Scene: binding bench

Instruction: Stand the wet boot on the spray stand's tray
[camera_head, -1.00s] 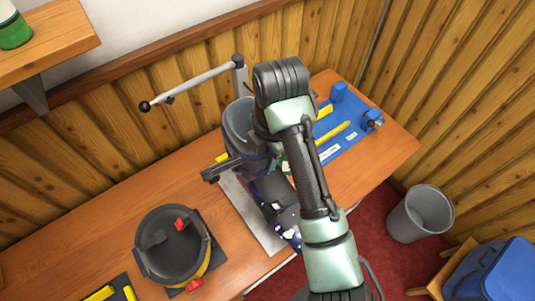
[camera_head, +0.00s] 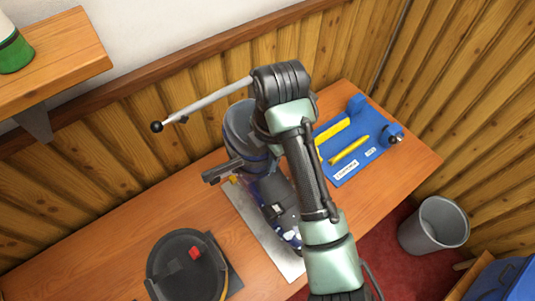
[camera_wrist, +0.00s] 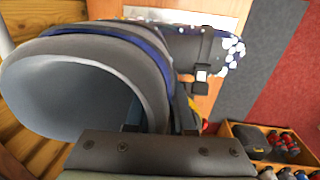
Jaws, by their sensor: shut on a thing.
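The boot (camera_head: 240,128) is grey with a dark blue band, and its open top faces up in the head view. In the wrist view the boot (camera_wrist: 85,85) fills the left and middle, tilted, with a buckle and white speckles toward its foot. My gripper (camera_head: 232,168) is shut on the boot near its top edge; its dark jaw mount (camera_wrist: 160,152) shows at the bottom of the wrist view. The grey tray (camera_head: 256,227) lies below the boot. My arm hides part of both, and I cannot tell whether they touch.
A blue board (camera_head: 352,145) with yellow tools lies at the right. A grey bin (camera_head: 435,225) stands on the floor. A shelf (camera_head: 50,50) juts out at the upper left.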

